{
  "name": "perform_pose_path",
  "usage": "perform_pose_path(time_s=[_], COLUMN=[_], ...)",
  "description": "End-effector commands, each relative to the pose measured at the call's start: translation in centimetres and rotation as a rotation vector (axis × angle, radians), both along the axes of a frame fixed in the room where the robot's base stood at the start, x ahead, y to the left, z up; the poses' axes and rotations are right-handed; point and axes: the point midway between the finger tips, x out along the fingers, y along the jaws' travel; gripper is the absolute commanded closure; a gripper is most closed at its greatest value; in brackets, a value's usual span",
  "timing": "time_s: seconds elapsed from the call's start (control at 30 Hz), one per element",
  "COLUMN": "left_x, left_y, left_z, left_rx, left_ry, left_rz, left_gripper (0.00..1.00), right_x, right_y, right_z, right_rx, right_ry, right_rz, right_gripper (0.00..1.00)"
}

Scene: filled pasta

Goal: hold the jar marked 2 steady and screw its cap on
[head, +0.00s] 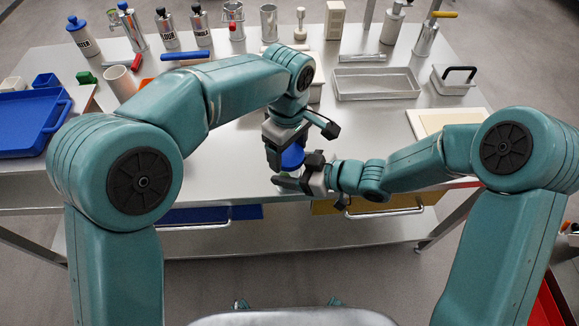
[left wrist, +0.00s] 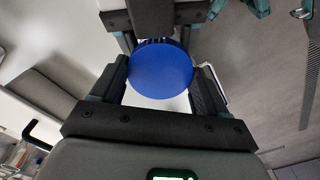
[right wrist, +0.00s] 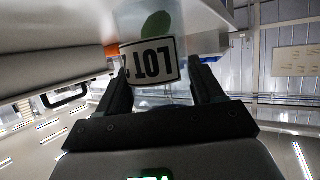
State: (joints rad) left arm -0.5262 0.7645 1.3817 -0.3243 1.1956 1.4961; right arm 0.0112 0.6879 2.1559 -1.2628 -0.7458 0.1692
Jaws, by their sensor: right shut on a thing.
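The blue cap (head: 292,156) sits between the fingers of my left gripper (head: 286,146), which comes down from above. In the left wrist view the round cap (left wrist: 162,68) fills the space between the two fingers. They lie close along its sides, and whether they press on it I cannot tell. My right gripper (right wrist: 163,95) is shut on the jar (right wrist: 153,92) below the cap. The jar's white label (right wrist: 150,60) reads LOT, with part of a mark at its edge. A green patch shows past the label. The joint between cap and jar is hidden.
The jar is near the front edge of the steel table (head: 222,150). A metal tray (head: 375,84), a pale board (head: 447,118) and a blue tray (head: 30,125) lie around it. Bottles and tools stand along the back. A blue drawer (head: 210,214) is below.

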Motion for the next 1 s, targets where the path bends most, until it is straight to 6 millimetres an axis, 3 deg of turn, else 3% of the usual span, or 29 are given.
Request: perform_pose_path(time_s=[0.03,0.1,0.27,0.57,0.87,0.9,0.97,1.0], left_x=[0.01,0.01,0.01,0.02,0.02,0.02,0.02,0.01], left_y=[-0.01,-0.01,-0.02,-0.03,-0.03,-0.03,-0.03,-0.04], left_z=[0.02,0.02,0.03,0.01,0.01,0.01,0.01,0.01], left_rx=[-0.001,0.000,0.000,0.000,0.000,0.000,0.000,0.000], left_ry=[-0.001,0.000,0.000,0.000,0.000,0.000,0.000,0.000], left_rz=[0.000,0.000,-0.075,-0.531,-0.569,-0.568,-0.568,-0.568], left_gripper=[0.44,0.62,0.63,0.63,0.63,0.23,0.03,0.01], right_x=[0.01,0.01,0.01,0.01,0.01,0.01,0.01,0.00], right_y=[0.02,0.02,0.01,0.01,0.01,0.00,0.01,0.02], right_z=[0.05,0.05,0.04,0.03,0.03,0.02,0.03,0.04], right_rx=[0.000,0.000,0.000,0.000,0.001,0.000,0.000,0.000], right_ry=[-0.001,-0.001,-0.001,-0.001,0.000,0.000,-0.001,-0.001], right_rz=[0.000,0.000,0.000,0.000,0.000,0.000,0.000,0.000], right_gripper=[1.00,1.00,1.00,1.00,1.00,1.00,1.00,1.00])
